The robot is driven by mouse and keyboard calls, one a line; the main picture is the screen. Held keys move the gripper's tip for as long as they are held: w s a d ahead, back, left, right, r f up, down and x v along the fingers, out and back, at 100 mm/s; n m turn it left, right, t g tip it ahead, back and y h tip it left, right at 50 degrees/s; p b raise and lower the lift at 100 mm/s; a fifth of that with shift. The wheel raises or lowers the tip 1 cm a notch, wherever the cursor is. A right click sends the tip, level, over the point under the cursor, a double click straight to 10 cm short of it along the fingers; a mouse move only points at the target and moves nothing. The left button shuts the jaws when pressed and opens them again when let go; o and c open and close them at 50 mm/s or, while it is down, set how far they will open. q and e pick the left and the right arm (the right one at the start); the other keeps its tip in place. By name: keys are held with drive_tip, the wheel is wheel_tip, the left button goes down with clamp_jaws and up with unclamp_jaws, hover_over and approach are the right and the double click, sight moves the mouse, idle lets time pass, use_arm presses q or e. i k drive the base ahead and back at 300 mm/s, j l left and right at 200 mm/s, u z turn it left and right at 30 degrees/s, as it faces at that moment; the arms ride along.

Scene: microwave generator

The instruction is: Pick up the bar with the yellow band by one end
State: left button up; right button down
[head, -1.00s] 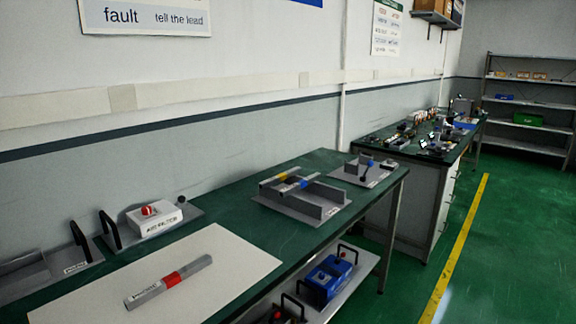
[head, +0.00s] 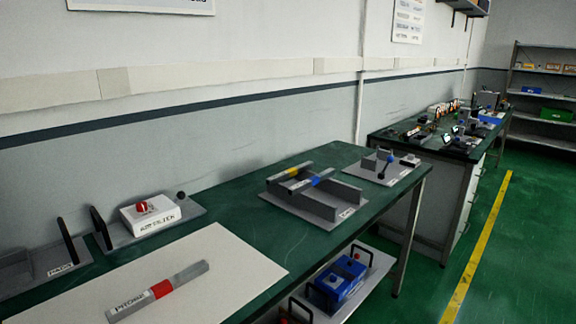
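The bar with the yellow band (head: 289,174) lies across the far side of a grey fixture (head: 318,207) on the green bench. Its yellow band shows near the middle of the bar. A similar grey bar with a blue band (head: 317,181) lies in front of it in the same fixture. A third grey bar, with a red band (head: 161,289), lies alone on the white sheet at the front left. Neither of my grippers shows in the head view.
A white box with a red knob (head: 150,214) stands on a grey plate left of the fixture. A small grey fixture (head: 385,169) sits to its right. Blue and red items lie on a shelf (head: 350,292) below. Bare green bench (head: 222,198) shows between the white box and the fixture.

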sight(271, 181)
drive_tip(key=i+l+u, duration=0.1)
drive_tip(key=i, duration=0.4)
drive_tip(key=l+u, duration=0.1)
drive_tip(key=u, duration=0.2)
drive_tip(key=i+l+u, duration=0.1)
drive_tip(key=u, duration=0.15)
drive_tip(key=i+l+u, duration=0.2)
drive_tip(key=l+u, duration=0.15)
drive_tip(key=l, duration=0.45)
drive_tip(key=l+u, duration=0.35)
drive_tip(key=l, duration=0.45)
drive_tip(key=i, duration=0.05)
